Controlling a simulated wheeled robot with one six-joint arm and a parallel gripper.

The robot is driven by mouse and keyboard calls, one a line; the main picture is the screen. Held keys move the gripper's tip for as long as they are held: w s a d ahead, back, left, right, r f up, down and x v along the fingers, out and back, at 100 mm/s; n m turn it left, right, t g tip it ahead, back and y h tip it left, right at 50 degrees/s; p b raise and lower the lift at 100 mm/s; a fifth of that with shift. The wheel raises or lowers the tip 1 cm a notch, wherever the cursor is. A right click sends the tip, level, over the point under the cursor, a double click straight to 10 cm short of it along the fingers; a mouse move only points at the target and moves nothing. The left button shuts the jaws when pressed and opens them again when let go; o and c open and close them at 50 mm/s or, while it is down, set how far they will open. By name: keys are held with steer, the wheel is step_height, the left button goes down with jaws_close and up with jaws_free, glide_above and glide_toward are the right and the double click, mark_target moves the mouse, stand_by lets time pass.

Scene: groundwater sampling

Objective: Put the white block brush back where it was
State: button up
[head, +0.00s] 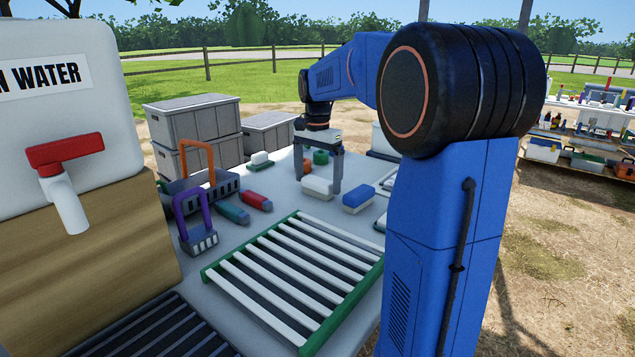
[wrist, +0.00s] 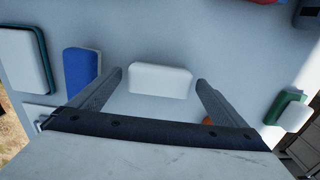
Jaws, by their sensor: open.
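The white block brush (head: 317,187) lies on the grey table, and it also shows in the wrist view (wrist: 160,80) as a pale, rounded block. My gripper (head: 321,183) points down over it with its fingers open. In the wrist view, the gripper (wrist: 160,76) has one finger on each side of the brush, with a gap at both ends. The fingers do not appear to touch it. From these views I cannot tell exactly how far down the fingertips reach.
A blue block brush (head: 358,199) lies close to the right. A green-and-white block (head: 261,160) lies further back left. A slatted rack (head: 290,277) fills the front; grey crates (head: 195,120) stand behind.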

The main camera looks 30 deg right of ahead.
mark_target(318, 180)
step_height(318, 180, up, 11)
stand_by(0.4)
steer(key=shift+f, duration=0.1)
stand_by(0.3)
